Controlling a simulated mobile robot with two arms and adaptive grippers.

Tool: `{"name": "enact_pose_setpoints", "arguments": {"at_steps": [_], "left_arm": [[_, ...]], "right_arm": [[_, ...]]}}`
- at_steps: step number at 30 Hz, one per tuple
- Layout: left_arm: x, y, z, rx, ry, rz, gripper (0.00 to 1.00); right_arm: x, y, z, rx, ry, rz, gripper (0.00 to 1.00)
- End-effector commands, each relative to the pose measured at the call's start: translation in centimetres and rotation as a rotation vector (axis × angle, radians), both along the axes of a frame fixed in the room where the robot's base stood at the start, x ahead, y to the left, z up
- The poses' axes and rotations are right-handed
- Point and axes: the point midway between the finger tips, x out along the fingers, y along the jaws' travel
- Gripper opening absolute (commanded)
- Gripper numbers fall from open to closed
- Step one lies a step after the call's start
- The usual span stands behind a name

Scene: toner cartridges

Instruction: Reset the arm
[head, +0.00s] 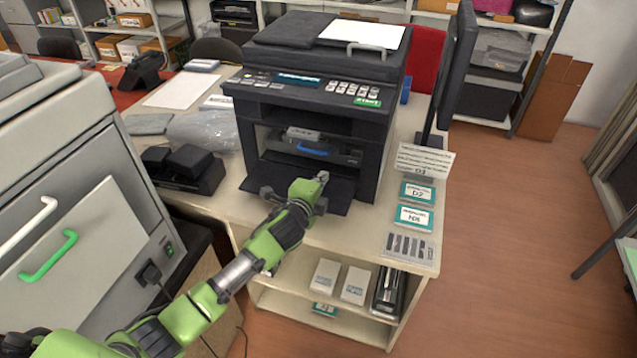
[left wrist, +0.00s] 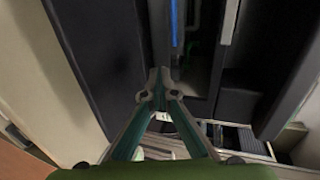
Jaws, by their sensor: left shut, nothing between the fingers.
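My left arm reaches in from the lower left in the head view. Its left gripper (head: 322,178) is shut and empty, just in front of the open front of the black printer (head: 310,100). The printer's front flap (head: 335,194) is folded down beneath the gripper. Inside the opening sits a dark cartridge with a blue handle (head: 314,149). In the left wrist view the fingertips (left wrist: 158,76) are together, and the blue handle (left wrist: 174,22) shows beyond them, apart from the fingers. My right gripper is in neither view.
The printer stands on a pale desk (head: 225,198). Labelled cards (head: 416,192) lie at its right, beside a monitor (head: 455,75). White boxes (head: 325,274) stand on the shelf below. A large grey machine (head: 80,190) stands at left. The floor (head: 510,230) at right is clear.

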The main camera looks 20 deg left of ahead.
Motion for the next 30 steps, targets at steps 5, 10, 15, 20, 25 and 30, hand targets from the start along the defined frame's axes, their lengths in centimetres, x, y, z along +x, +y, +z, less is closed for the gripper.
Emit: {"name": "enact_pose_setpoints", "arguments": {"at_steps": [5, 10, 15, 20, 25, 30], "left_arm": [[-1.8, 0.1, 0.5, 0.001, 0.000, 0.000, 0.00], [-2.5, 0.1, 0.8, 0.001, 0.000, 0.001, 0.00], [-2.9, 0.1, 0.6, -0.013, 0.008, 0.007, 0.00], [-7.1, 0.0, -2.0, -0.179, 0.114, 0.102, 0.00], [-17.1, 0.5, -6.4, -0.511, 0.347, 0.345, 0.00], [-26.5, 1.1, -8.7, -0.751, 0.540, 0.588, 0.00]], "right_arm": [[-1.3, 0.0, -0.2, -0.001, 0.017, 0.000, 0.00], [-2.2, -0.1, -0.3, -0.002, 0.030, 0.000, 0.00], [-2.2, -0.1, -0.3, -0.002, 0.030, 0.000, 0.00], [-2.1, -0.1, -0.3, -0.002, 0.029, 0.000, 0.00], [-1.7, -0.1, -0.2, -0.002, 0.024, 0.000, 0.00], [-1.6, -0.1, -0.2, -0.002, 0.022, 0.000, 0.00]]}}
